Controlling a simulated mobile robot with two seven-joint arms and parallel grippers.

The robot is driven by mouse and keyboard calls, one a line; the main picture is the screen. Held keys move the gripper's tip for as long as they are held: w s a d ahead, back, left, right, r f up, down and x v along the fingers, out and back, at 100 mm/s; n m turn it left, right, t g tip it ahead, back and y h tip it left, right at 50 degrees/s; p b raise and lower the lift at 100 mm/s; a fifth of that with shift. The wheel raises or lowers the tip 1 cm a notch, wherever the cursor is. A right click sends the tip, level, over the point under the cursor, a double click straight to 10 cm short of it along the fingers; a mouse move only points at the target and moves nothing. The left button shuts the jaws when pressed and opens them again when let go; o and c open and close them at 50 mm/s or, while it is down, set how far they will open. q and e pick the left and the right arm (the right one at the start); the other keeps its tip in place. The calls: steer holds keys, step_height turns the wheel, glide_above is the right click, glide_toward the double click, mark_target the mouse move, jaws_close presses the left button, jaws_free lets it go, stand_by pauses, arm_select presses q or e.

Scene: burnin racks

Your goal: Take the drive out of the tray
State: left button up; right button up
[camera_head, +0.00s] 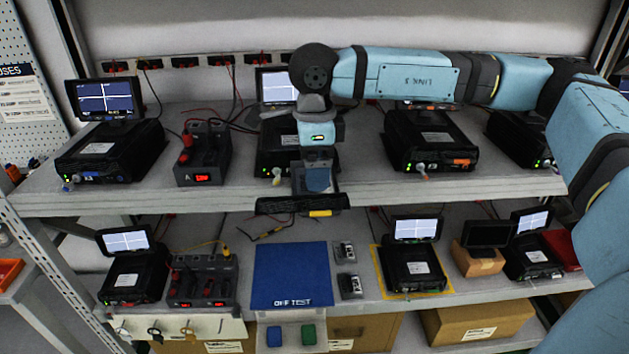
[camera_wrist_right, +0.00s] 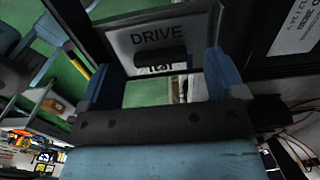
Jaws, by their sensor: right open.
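The drive (camera_wrist_right: 158,38) is a grey, flat piece marked DRIVE, with a dark grip, at the top of the right wrist view. My right gripper (camera_wrist_right: 160,85) is open, with one blue finger at each side of the drive's near end. I cannot tell whether the fingers touch it. In the head view my right gripper (camera_head: 318,181) points down in front of the middle unit (camera_head: 275,160) on the upper shelf. A black tray front (camera_head: 290,204) with a yellow label sticks out past the shelf edge beneath it. My gripper hides much of the drive and tray there.
More black units with screens stand on the upper shelf, including one at left (camera_head: 110,150) and one at right (camera_head: 428,140). A blue OFF TEST mat (camera_head: 290,268) lies bare on the lower shelf. A dark dock (camera_head: 203,152) stands left of the middle unit.

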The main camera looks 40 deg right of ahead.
steer(key=shift+f, duration=0.8)
steer(key=c, duration=1)
steer(key=shift+c, duration=0.2)
steer(key=shift+r, duration=0.1)
step_height(320, 180, up, 13)
steer(key=p, duration=0.1)
steer(key=shift+r, duration=0.15)
